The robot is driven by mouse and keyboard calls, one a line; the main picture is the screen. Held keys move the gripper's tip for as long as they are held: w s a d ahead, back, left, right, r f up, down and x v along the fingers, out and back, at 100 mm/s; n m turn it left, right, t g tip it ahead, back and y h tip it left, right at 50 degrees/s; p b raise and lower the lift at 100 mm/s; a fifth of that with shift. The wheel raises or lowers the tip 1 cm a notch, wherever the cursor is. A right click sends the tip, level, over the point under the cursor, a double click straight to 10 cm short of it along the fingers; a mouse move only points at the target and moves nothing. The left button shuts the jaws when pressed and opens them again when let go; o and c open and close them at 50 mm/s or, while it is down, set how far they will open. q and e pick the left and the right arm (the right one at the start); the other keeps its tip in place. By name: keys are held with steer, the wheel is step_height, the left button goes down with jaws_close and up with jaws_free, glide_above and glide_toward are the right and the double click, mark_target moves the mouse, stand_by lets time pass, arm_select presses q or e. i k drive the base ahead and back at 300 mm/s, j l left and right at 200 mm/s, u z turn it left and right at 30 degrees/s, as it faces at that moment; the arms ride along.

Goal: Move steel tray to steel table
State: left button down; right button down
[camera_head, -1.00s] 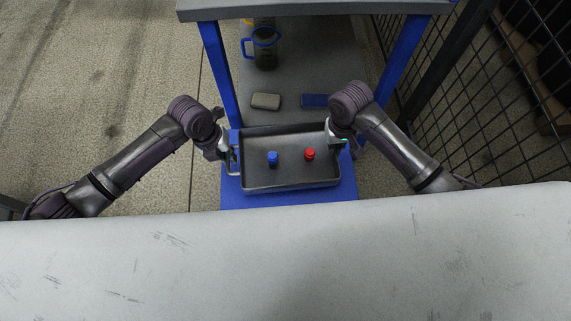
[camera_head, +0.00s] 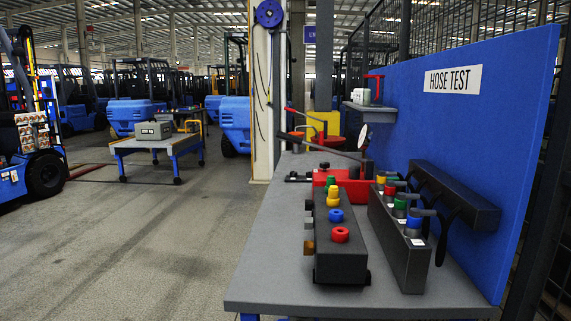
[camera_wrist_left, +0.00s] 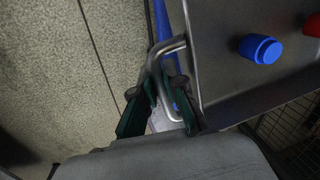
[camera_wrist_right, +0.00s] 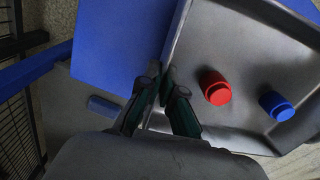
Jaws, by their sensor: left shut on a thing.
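The steel tray (camera_wrist_left: 222,70) is a shallow grey metal tray with a blue cap (camera_wrist_left: 261,48) and a red cap (camera_wrist_left: 313,25) in it. It also shows in the right wrist view (camera_wrist_right: 240,45). My left gripper (camera_wrist_left: 166,85) is shut on the tray's bent metal handle (camera_wrist_left: 155,62). My right gripper (camera_wrist_right: 166,80) is at the tray's opposite edge; its fingers are close together, and whether they grip a handle is hidden. Neither tray nor grippers show in the head view. Which table is the steel table is not clear.
The head view shows a grey-topped bench (camera_head: 270,270) with a hose test block (camera_head: 340,245) and blue back panel (camera_head: 500,130). A low blue-legged table (camera_head: 130,146) bearing a grey box (camera_head: 153,130) stands farther left. Concrete floor (camera_head: 130,240) is open between. A wire fence (camera_wrist_left: 295,125) is close.

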mark_target(315, 162)
steer(key=u, duration=2.9)
steer(key=i+j+z, duration=0.1)
steer(key=i, duration=0.25)
steer(key=i+j, duration=0.15)
steer(key=i, duration=0.2)
steer(key=i+l+z, duration=0.1)
steer(key=z, duration=0.3)
steer(key=i+z, duration=0.35)
steer(key=z, duration=0.4)
steer(key=i+z, duration=0.25)
steer(key=z, duration=0.15)
steer(key=i+l+z, duration=0.2)
steer(key=i+z, duration=0.3)
steer(key=i+j+z, duration=0.1)
steer(key=i+z, duration=0.4)
steer(key=i, duration=0.2)
steer(key=i+j+z, duration=0.2)
steer(key=i, duration=1.15)
steer(key=i+l+z, duration=0.1)
steer(key=i, duration=1.25)
steer(key=i+u, duration=0.35)
steer(key=i, duration=1)
